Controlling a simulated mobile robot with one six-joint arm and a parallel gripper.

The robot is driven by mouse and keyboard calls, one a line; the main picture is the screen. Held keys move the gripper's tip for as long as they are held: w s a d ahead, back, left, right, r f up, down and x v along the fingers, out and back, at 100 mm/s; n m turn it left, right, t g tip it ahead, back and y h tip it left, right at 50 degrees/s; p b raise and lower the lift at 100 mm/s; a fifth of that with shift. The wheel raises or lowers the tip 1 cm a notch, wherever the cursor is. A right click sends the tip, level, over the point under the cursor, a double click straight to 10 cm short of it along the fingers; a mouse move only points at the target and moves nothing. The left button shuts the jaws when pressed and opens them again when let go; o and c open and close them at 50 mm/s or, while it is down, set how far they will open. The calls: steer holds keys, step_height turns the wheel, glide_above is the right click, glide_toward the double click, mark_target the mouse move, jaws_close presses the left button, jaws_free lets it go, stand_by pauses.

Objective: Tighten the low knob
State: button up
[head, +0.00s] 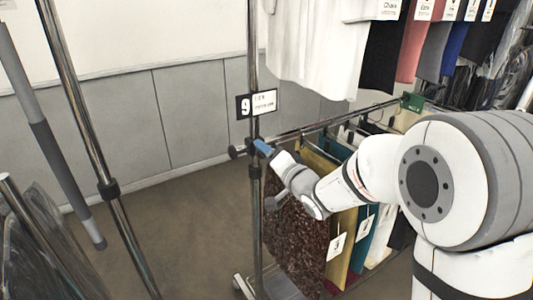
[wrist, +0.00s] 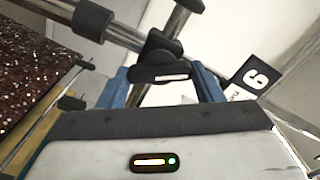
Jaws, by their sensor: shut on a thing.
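The low knob (wrist: 158,72) is black with a flat wing and sits at the joint of the chrome upright and the low rail. In the wrist view it lies between the two blue fingers of my gripper (wrist: 163,76), which is shut on it. In the head view my gripper (head: 263,147) reaches the rail joint from the right. Its fingers and wrist hide the knob there. The low rail (head: 320,124) runs from this joint back to the right.
Hung garments with tags, including a dark sequinned one (head: 296,225), hang close below my arm. A number 9 sign (head: 257,103) is on the upright just above the joint. Another chrome pole (head: 90,130) stands at the left. The floor (head: 195,235) between them is clear.

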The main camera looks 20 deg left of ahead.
steer(key=m, duration=0.3)
steer(key=m+p, duration=0.1)
steer(key=m, duration=0.2)
steer(key=shift+d+f, duration=0.1)
steer(key=shift+f, duration=0.1)
steer(key=shift+f+m+p, duration=0.1)
steer(key=shift+m+p, duration=0.2)
steer(key=o, duration=1)
steer(key=b+v, duration=0.1)
steer(key=v, duration=0.7)
steer(key=shift+w, duration=0.1)
